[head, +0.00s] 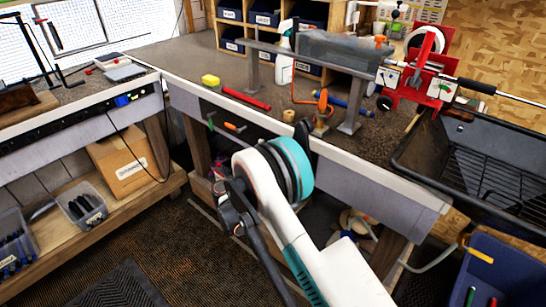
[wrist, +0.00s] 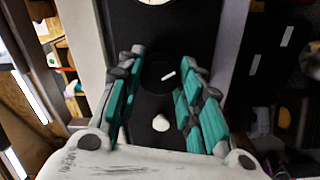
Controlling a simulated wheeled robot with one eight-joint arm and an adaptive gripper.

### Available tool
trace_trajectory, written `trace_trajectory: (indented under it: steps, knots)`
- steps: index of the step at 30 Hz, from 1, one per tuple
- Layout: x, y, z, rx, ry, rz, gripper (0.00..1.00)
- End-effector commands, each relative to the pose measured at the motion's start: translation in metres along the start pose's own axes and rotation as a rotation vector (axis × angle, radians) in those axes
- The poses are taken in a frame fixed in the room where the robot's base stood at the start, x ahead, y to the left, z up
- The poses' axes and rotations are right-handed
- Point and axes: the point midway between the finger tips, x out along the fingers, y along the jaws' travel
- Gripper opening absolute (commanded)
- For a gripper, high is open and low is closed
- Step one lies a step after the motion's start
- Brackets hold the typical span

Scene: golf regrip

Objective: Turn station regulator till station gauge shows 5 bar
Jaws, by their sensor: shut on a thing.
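The station regulator is a dark round knob (wrist: 157,72) with a white pointer line, on a black panel in the wrist view. My gripper (wrist: 166,66) has its teal-padded fingers on either side of the knob and is shut on it. The pointer line slants up to the right. The station gauge (wrist: 152,2) shows only as the lower edge of a pale dial at the top of the wrist view; its needle cannot be read. In the head view my arm covers this area, and I cannot make out the knob or gauge.
A small white rounded part (wrist: 160,124) is on the panel below the knob. A black tray (head: 480,150) stands at right.

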Motion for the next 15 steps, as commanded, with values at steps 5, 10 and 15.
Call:
trace_trajectory:
  steps: [5,10,15]
  knots:
    - [-0.0002,-0.0015,0.0017,0.0,-0.003,-0.003,0.49]
    - [-0.0002,-0.0009,0.0011,0.0,-0.002,-0.002,0.54]
    - [-0.0004,-0.0006,0.0006,-0.001,-0.001,-0.001,0.54]
